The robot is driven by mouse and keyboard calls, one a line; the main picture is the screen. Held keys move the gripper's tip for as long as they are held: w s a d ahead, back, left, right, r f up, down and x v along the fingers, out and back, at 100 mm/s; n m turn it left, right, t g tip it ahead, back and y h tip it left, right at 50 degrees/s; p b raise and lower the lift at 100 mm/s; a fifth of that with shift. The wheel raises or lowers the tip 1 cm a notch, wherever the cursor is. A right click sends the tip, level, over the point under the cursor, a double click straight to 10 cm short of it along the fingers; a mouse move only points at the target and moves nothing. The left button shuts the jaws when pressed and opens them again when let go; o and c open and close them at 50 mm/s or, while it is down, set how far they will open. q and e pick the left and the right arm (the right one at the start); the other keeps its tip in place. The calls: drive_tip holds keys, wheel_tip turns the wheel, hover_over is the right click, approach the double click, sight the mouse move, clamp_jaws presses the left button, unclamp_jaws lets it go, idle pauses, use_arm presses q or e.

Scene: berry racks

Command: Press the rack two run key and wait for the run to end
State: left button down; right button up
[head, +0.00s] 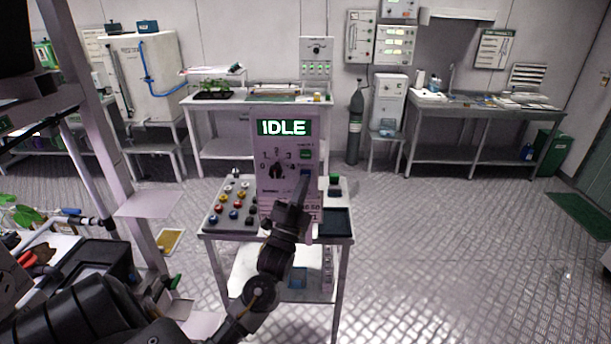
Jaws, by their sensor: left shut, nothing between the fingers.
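A pale control box (270,150) stands on a small cart in the middle of the head view. Its display (283,128) reads IDLE in white on green. Below the display is a black selector dial (279,171) with small numbers around it; I cannot tell exactly which number it points to. A green key (305,154) is at the box's right side, and a dark blue key (305,172) is just under it. My left gripper (303,183) is shut and empty, with its tips in front of the box just below the blue key. I cannot tell whether they touch. My right gripper is not in view.
The cart top (335,186) also holds a panel of coloured buttons (233,206) at left and a dark tray (337,222) at right. A rack post (120,150) rises at left. A workbench (240,103) stands behind.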

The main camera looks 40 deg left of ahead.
use_arm(q)
drive_tip(key=shift+w+a, duration=0.2)
drive_tip(key=shift+w, duration=0.05)
drive_tip(key=shift+w+a, duration=0.25)
drive_tip(key=shift+w, duration=0.1)
idle(0.7)
drive_tip(key=shift+s+d, duration=0.1)
drive_tip(key=shift+s, duration=0.05)
idle(0.3)
drive_tip(key=shift+s+d, duration=0.45)
drive_tip(key=shift+s, duration=0.15)
drive_tip(key=s+d+p, duration=0.1)
drive_tip(key=s, duration=0.1)
drive_tip(key=s+d+p, duration=0.1)
drive_tip(key=s+d, duration=0.1)
idle(0.4)
idle(0.8)
